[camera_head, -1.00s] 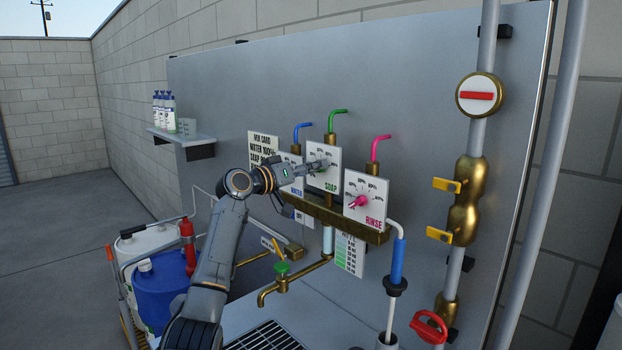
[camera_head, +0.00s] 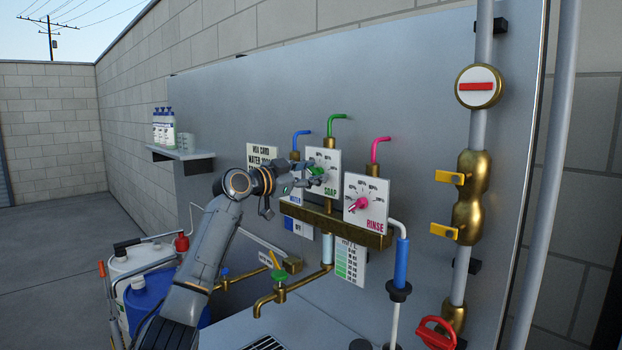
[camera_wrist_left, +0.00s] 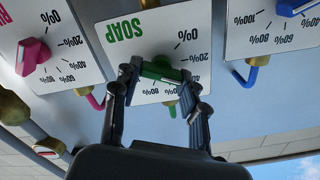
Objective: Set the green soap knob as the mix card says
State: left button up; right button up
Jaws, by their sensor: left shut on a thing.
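The green soap knob (camera_head: 316,172) sits on the white SOAP dial plate (camera_head: 331,162), the middle of three dials. My left gripper (camera_head: 303,178) reaches it from the left and is shut on it. In the left wrist view the green knob (camera_wrist_left: 160,71) is between the two fingertips (camera_wrist_left: 158,76), with the plate upside down. Percent marks show around it, but the knob's exact setting is unclear. The mix card (camera_head: 262,155) is left of the dials; its lower lines are hidden behind my arm. My right gripper is not in view.
The pink RINSE knob (camera_head: 358,205) is close on the right. The blue WATER knob (camera_wrist_left: 245,76) is on the other side, mostly hidden in the head view. A brass ledge (camera_head: 335,225) runs below the dials. Coloured bent pipes rise above them.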

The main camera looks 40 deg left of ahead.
pick_arm(q)
jog(key=m+b, duration=0.1)
jog(key=m, duration=0.3)
jog(key=shift+f+m, duration=0.1)
jog(key=shift+m, duration=0.3)
jog(key=m, duration=0.4)
jog(key=shift+d+f+b, duration=0.1)
jog(key=shift+b, duration=0.2)
jog(key=shift+f+m+b, duration=0.2)
jog(key=shift+m+b, duration=0.15)
jog(key=shift+m, duration=4.35)
jog(key=o, duration=1.2)
jog(key=shift+c, duration=0.2)
